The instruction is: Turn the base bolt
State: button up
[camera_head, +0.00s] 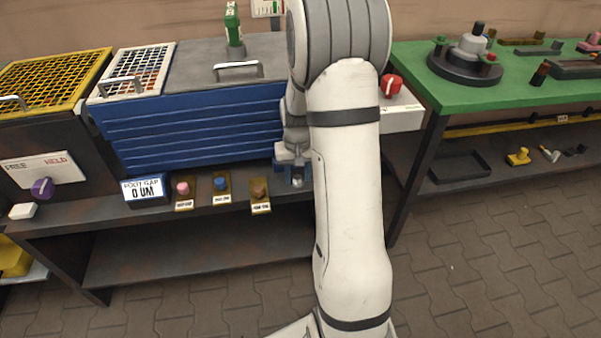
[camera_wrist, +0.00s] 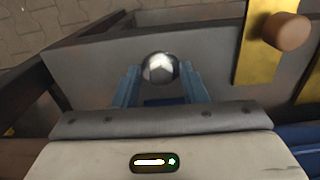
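A shiny silver rounded head, which may be the base bolt (camera_wrist: 160,68), shows in the wrist view, just beyond the space between my two blue fingers. It carries no label that I can read. My gripper (camera_wrist: 160,80) has its fingers apart, one on each side of the silver head, with no clear contact. In the head view my gripper (camera_head: 296,176) points down at the shelf edge, right of the knobs, and my arm hides part of that area.
Pink (camera_head: 183,189), blue (camera_head: 220,184) and brown (camera_head: 259,191) knobs stand on brass plates to the left. The brown knob is nearest my gripper. A display (camera_head: 145,190) reads 0 UM. The blue cabinet (camera_head: 190,125) rises behind; a green bench (camera_head: 530,85) stands right.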

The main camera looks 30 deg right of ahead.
aim_at(298, 176)
jog(key=shift+o, duration=0.2)
jog(key=shift+r+p, duration=1)
jog(key=shift+r, duration=2.9)
